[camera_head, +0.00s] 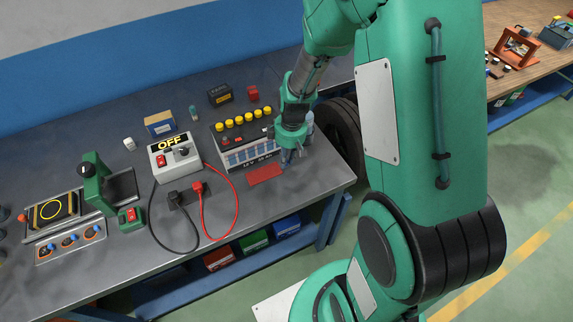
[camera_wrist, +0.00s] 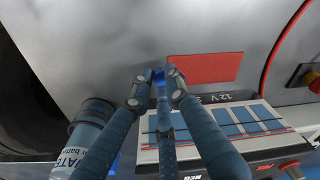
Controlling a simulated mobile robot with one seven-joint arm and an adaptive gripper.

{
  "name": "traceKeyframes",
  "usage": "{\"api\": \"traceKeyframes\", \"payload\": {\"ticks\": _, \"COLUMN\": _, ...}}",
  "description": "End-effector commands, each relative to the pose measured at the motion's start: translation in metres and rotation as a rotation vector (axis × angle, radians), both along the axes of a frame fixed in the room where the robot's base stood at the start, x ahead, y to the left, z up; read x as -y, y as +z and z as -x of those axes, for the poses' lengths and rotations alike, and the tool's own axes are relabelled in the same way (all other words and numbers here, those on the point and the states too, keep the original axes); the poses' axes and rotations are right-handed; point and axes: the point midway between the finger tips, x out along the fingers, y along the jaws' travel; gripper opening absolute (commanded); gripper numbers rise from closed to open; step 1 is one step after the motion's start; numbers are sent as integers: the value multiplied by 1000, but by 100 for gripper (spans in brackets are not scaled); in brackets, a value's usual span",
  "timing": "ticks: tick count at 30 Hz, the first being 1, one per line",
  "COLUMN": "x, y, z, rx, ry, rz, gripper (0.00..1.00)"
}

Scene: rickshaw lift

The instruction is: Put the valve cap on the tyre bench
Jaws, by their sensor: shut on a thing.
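My gripper (camera_head: 287,158) is low over the right part of the grey metal bench (camera_head: 325,180), beside the battery. In the wrist view its fingers (camera_wrist: 158,78) close together around a small bright blue thing (camera_wrist: 158,71), mostly hidden by the fingertips. It may be the valve cap, but I cannot tell for certain. A wooden bench (camera_head: 545,75) stands apart at the far right, with several tools on it. No label shows which bench is the tyre bench.
A 12 V battery (camera_head: 250,160) with yellow caps is left of my gripper. A red pad (camera_head: 265,173) lies in front. A labelled bottle (camera_wrist: 90,135) stands close by. A dark tyre (camera_head: 343,135) leans at the bench's right end. Open floor (camera_head: 520,160) separates the benches.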

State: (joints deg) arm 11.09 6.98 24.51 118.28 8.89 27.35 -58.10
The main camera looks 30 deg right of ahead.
Motion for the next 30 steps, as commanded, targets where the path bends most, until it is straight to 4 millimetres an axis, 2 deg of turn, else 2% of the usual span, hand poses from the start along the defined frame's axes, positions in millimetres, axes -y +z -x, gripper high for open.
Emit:
{"api": "traceKeyframes", "payload": {"ticks": 1, "x": 0, "y": -11, "z": 3, "rx": -6, "ry": -1, "rz": -1, "gripper": 5}}
{"api": "traceKeyframes", "payload": {"ticks": 6, "x": 0, "y": -28, "z": 2, "rx": -4, "ry": -1, "rz": 0, "gripper": 5}}
{"api": "traceKeyframes", "payload": {"ticks": 21, "x": 0, "y": -34, "z": 2, "rx": -3, "ry": -1, "rz": 0, "gripper": 5}}
{"api": "traceKeyframes", "payload": {"ticks": 22, "x": 0, "y": -34, "z": 2, "rx": -3, "ry": -1, "rz": 0, "gripper": 19}}
{"api": "traceKeyframes", "payload": {"ticks": 24, "x": 0, "y": -33, "z": 2, "rx": -3, "ry": -1, "rz": 0, "gripper": 33}}
{"api": "traceKeyframes", "payload": {"ticks": 30, "x": 0, "y": -33, "z": 2, "rx": -3, "ry": -1, "rz": 0, "gripper": 34}}
